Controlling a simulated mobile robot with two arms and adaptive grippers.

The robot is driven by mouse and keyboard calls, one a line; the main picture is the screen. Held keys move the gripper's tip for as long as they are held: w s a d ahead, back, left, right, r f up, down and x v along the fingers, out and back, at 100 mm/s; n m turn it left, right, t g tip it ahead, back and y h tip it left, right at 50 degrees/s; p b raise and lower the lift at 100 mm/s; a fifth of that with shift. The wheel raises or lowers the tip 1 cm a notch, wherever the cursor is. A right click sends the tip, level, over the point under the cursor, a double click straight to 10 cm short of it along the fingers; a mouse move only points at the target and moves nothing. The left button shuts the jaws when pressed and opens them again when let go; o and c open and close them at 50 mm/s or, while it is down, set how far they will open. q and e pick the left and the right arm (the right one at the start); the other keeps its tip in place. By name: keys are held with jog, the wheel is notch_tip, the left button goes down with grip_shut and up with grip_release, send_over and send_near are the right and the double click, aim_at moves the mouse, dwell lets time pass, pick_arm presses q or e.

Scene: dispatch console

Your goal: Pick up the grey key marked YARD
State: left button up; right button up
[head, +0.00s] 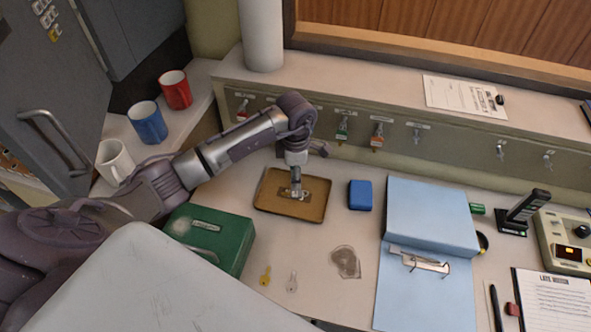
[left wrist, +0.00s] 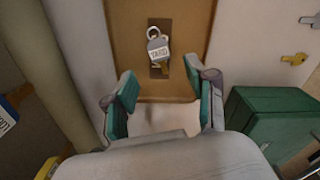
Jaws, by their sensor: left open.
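My left gripper (head: 296,191) points down over the tray. In the left wrist view its teal-padded fingers (left wrist: 163,95) are apart and empty, with the tag beyond their tips. My right gripper is not in view.
A green cash box (head: 225,238) stands left of the tray and a blue box (head: 360,195) right of it. A yellow key (head: 265,276) and a grey key (head: 292,283) lie in front. Tagged keys (head: 342,130) hang on the rail behind.

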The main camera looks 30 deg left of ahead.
aim_at(295, 193)
pick_arm(q)
notch_tip(295, 193, down, 5)
jog(key=b, duration=0.3)
jog(key=shift+r, duration=0.1)
jog(key=shift+w+f+b, duration=0.1)
jog(key=shift+f+b, duration=0.65)
jog(key=shift+f, duration=0.45)
jog(key=c, duration=1)
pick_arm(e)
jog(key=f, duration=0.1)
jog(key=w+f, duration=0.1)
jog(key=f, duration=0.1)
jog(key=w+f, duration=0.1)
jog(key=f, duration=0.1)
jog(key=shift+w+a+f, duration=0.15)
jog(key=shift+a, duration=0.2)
